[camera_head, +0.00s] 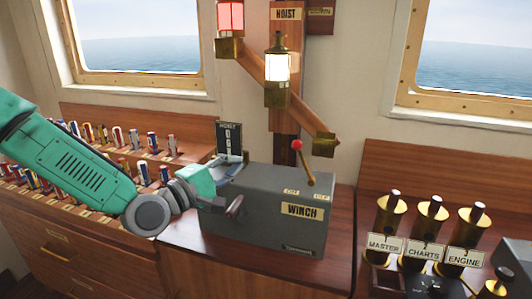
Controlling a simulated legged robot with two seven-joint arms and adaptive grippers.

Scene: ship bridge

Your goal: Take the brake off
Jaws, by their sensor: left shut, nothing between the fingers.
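The grey winch box (265,212) with a yellow "WINCH" label stands on the wooden counter. A brass lever with a red knob (297,145) rises from its top and leans left. Two small yellow tags (291,191) lie on the top near the lever's foot; their wording is too small to read surely. My left gripper (228,178) is shut and empty at the box's left end, left of the lever and apart from it. It partly hides that end of the box. My right gripper is not seen.
A post marked "HOIST" (286,14) carries a red lamp (230,17) and a lit white lamp (277,66) behind the box. A small dark board (229,138) stands behind my gripper. Brass cylinders (430,215) labelled MASTER, CHARTS and ENGINE stand right. Racked cartridges (118,137) fill the left.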

